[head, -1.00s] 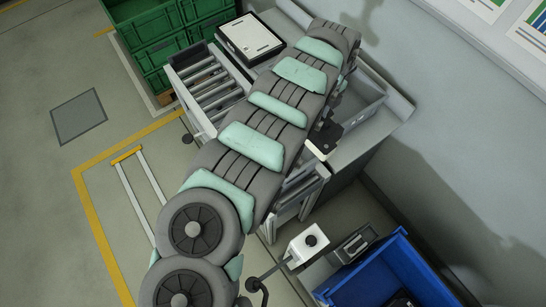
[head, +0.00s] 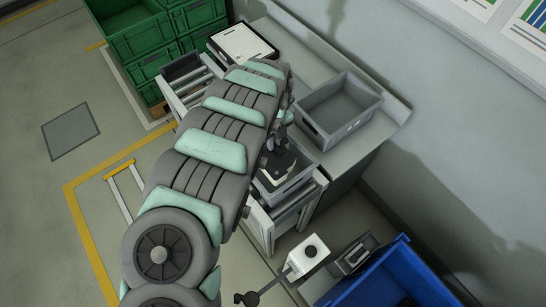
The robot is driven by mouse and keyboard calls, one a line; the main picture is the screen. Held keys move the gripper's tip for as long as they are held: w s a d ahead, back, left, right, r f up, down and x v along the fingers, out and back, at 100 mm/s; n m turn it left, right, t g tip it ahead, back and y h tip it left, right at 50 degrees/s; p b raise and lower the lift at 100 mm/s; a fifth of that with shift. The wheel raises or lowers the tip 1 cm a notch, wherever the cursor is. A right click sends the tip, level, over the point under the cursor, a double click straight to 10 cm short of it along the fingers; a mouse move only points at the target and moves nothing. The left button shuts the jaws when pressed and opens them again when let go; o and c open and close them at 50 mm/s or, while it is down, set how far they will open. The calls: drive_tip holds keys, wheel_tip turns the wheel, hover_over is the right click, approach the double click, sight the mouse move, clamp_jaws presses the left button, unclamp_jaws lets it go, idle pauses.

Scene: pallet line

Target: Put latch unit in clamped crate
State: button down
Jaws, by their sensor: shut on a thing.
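My gripper (head: 283,147) is below the end of my arm, near the right end of the roller line, and is partly hidden by the arm. It is shut on the latch unit (head: 279,162), a small dark piece with a pale lower part. The latch unit is at or just above the opening of a grey crate (head: 302,181) on the roller line, which seems to be the clamped crate. I cannot tell whether the latch unit touches the crate. My arm covers the crate's left side, and its clamp cannot be made out.
An open grey bin (head: 340,110) stands on the bench behind. A white-topped box (head: 243,43) sits farther back. Green crates (head: 145,35) are stacked at upper left. A white box with a black knob (head: 309,254) and a blue bin (head: 372,276) are in front.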

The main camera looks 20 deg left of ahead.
sight(274, 156)
wheel_tip(274, 156, down, 10)
drive_tip(key=shift+f, duration=0.15)
idle(0.5)
drive_tip(key=shift+f+b, duration=0.6)
drive_tip(key=shift+f, duration=0.05)
drive_tip(key=c, duration=1.4)
unclamp_jaws()
